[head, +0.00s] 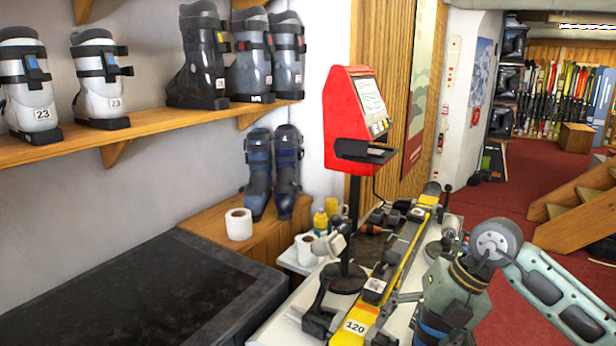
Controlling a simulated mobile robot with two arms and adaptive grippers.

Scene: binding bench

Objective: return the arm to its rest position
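My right arm (494,243) comes in from the right edge, bends at a rounded grey joint and runs down and left to the bottom edge. A blue band shows on it near the bottom. The arm is in front of the right side of the binding bench (284,332). My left arm and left gripper are not in view. A yellow and black ski (398,266) with a "120" label lies along the bench, close to the left of my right arm in the picture.
A dark-topped counter (130,285) fills the lower left. A wall shelf (60,150) holds several ski boots. Wooden steps (580,215) are at right. Red carpet (525,180) is open behind.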

